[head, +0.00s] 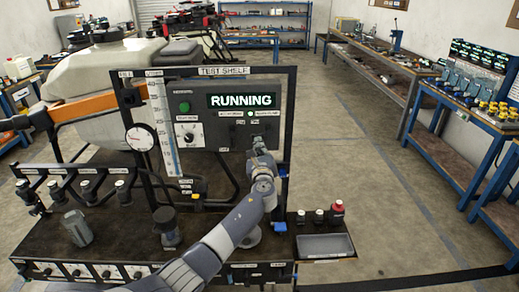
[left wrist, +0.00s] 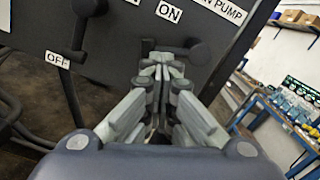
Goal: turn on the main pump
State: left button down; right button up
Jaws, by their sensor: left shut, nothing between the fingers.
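The control panel (head: 215,120) on the test shelf has a display (head: 241,101) that reads RUNNING, with a small lit green lamp (head: 250,114) below it. In the left wrist view, a black lever with a round knob (left wrist: 201,52) sits below the ON label (left wrist: 169,12) and the partly cut-off PUMP label (left wrist: 222,10). My left gripper (head: 257,141) is shut and empty at the panel's lower right. Its fingertips (left wrist: 162,60) are just below that lever; I cannot tell whether they touch it. My right gripper is out of view.
Another black knob (left wrist: 90,7) is left of my fingers, near the OFF label (left wrist: 57,60). A pressure gauge (head: 140,138) and valves line the shelf's left. A grey tray (head: 325,246) is at lower right. The floor (head: 375,170) to the right is clear.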

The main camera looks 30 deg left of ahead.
pick_arm(q)
jog(key=shift+a+r, duration=0.15)
jog(key=shift+a, duration=0.1)
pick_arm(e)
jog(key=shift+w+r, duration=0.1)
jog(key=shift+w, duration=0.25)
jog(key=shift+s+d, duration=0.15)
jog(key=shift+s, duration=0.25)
pick_arm(q)
jog(key=shift+s, duration=0.1)
dwell(0.5)
